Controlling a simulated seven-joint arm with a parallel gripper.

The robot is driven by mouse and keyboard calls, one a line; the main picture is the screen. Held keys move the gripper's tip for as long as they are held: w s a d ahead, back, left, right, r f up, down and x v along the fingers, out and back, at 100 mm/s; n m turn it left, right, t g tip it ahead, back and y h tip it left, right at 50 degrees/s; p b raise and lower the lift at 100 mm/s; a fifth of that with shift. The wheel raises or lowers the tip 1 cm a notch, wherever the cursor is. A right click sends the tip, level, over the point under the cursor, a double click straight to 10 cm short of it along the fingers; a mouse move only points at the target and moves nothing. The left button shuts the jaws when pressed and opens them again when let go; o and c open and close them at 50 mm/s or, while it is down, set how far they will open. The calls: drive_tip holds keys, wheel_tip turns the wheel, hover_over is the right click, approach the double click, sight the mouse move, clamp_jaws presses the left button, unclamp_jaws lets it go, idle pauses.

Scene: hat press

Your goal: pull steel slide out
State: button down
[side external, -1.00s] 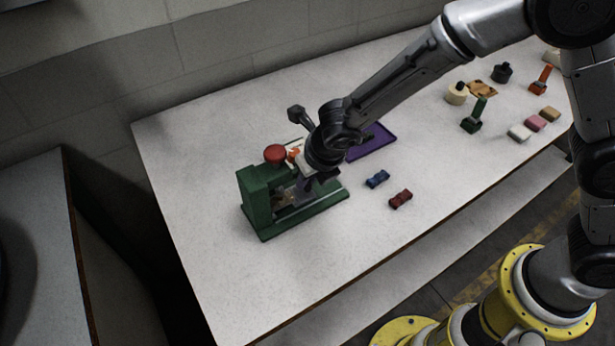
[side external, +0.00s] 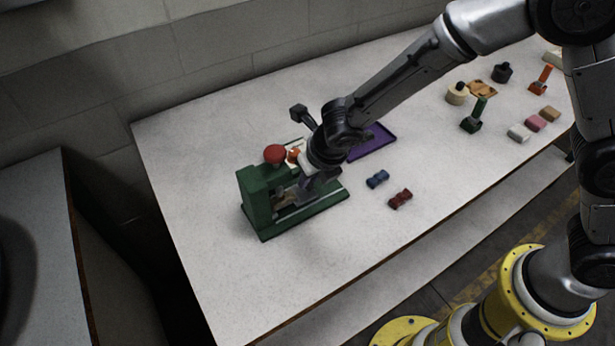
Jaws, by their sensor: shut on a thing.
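The green hat press (side external: 256,198) stands on the table at the left, with a red knob (side external: 275,154) on top and a flat green base reaching to the right. The steel slide (side external: 289,203) shows as a grey piece low in the press, over the base, and is partly hidden by my gripper. My gripper (side external: 304,192) is over the base, right of the press's upright body, pointing down and left. It is shut on the steel slide; the fingertips are small and dark, so the exact contact is hard to see.
A purple tray (side external: 385,141) lies behind my wrist. A blue piece (side external: 377,179) and a dark red piece (side external: 400,199) lie right of the press. Stamps and small coloured blocks (side external: 536,123) stand at the far right. The table front is clear.

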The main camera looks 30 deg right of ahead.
drive_tip(key=d, duration=0.8)
drive_tip(key=shift+a, duration=0.1)
drive_tip(key=c, duration=1.1)
unclamp_jaws()
drive_tip(key=v, duration=1.4)
drive_tip(key=shift+f, duration=0.1)
